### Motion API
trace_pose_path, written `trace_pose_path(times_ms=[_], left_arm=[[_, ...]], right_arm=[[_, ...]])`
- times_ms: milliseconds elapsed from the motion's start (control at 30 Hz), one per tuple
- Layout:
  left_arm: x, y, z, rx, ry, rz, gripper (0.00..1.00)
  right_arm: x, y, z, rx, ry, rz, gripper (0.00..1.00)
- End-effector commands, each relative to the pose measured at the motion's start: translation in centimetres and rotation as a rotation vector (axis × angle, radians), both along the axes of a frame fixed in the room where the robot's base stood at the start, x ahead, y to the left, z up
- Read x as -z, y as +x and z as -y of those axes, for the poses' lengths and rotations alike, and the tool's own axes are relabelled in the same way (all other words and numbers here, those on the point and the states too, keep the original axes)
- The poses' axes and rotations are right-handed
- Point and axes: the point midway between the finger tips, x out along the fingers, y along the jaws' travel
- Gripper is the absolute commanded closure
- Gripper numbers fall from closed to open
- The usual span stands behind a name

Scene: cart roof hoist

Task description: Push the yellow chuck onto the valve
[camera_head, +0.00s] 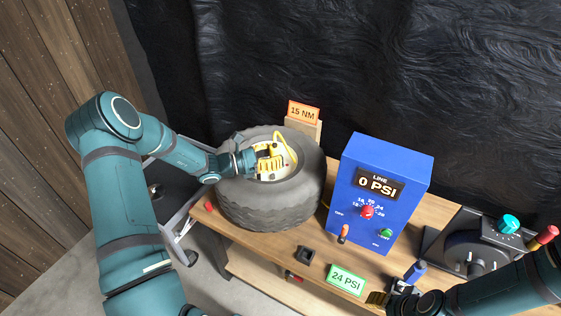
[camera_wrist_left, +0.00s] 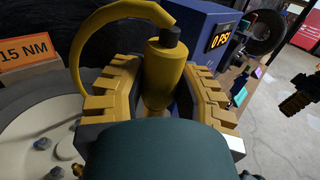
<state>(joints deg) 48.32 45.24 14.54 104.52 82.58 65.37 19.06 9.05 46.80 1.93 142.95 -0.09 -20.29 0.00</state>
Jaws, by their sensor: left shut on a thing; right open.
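The yellow chuck (camera_wrist_left: 165,72) is a cylinder with a dark end, and a curved yellow hose (camera_wrist_left: 105,25) loops beside it. My left gripper (camera_head: 268,163) is shut on the chuck, over the pale hub of the tyre (camera_head: 262,208) on the bench. In the left wrist view, the left gripper's ridged yellow fingers (camera_wrist_left: 160,95) stand on either side of the chuck. My right gripper (camera_head: 388,298) is open at the bottom right of the head view, near the bench's front edge.
A blue box (camera_head: 400,172) reading 0 PSI stands right of the tyre. A 15 NM sign (camera_head: 303,112) is behind the tyre. A green 24 PSI card (camera_head: 346,281) and a small dark block (camera_head: 305,256) are in front. A dark device (camera_head: 475,240) is at the right.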

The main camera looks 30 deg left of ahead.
Motion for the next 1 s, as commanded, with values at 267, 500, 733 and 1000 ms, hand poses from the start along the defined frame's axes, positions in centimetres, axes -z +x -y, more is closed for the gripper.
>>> trace_pose_path(times_ms=[267, 500, 733, 1000], left_arm=[[0.1, 1.1, -2.3, -0.002, 0.002, 0.001, 1.00], [0.1, 2.1, -4.3, -0.002, 0.003, 0.002, 1.00], [0.1, 3.0, -6.1, -0.001, 0.001, 0.001, 1.00], [0.1, 4.1, -8.3, -0.001, 0.002, 0.002, 1.00]], right_arm=[[0.6, 0.0, 0.0, 0.000, 0.000, 0.000, 0.53], [1.2, 0.0, 0.0, 0.000, 0.000, 0.000, 0.53], [1.9, 0.0, 0.0, 0.000, 0.000, 0.000, 0.53], [2.7, 0.0, 0.0, 0.000, 0.000, 0.000, 0.53]])
